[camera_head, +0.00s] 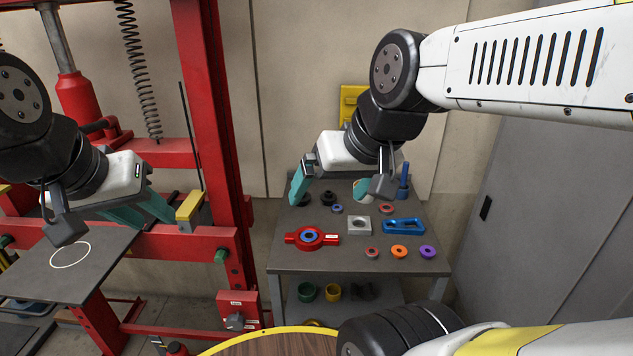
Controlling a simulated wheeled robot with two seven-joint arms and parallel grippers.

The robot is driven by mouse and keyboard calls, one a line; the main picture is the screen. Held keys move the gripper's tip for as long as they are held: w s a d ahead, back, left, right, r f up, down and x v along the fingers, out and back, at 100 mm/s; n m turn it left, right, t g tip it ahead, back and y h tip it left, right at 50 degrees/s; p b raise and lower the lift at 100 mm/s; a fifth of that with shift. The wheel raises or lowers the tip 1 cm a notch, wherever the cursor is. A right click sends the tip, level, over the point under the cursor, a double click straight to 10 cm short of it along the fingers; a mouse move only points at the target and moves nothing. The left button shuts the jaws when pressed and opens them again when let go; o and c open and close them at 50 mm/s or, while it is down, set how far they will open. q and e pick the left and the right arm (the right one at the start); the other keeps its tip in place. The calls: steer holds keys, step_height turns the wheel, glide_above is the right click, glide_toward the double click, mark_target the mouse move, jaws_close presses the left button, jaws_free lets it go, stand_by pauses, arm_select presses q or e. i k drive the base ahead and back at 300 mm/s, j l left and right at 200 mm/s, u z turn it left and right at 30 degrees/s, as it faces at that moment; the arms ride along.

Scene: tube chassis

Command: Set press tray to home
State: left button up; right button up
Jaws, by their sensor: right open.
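The press tray (40,275) is a flat dark grey plate with a white circle drawn on it. It sticks out at the lower left of the red press frame (208,110). My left gripper (152,212), with teal fingers, hangs just above and to the right of the tray, close to a yellow block on the frame. Its fingers overlap in this view, so its opening is unclear. My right gripper (328,196) has its teal fingers spread apart, over the back of the grey work table, with nothing seen between them.
The grey table (290,258) holds a red ring holder (312,238), a metal block (359,226), a blue part (403,226) and several small rings. A round wooden top with a yellow rim (270,343) is in front. A grey cabinet (545,170) stands at right.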

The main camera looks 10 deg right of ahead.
mark_target(70, 275)
steer(key=u, duration=1.65)
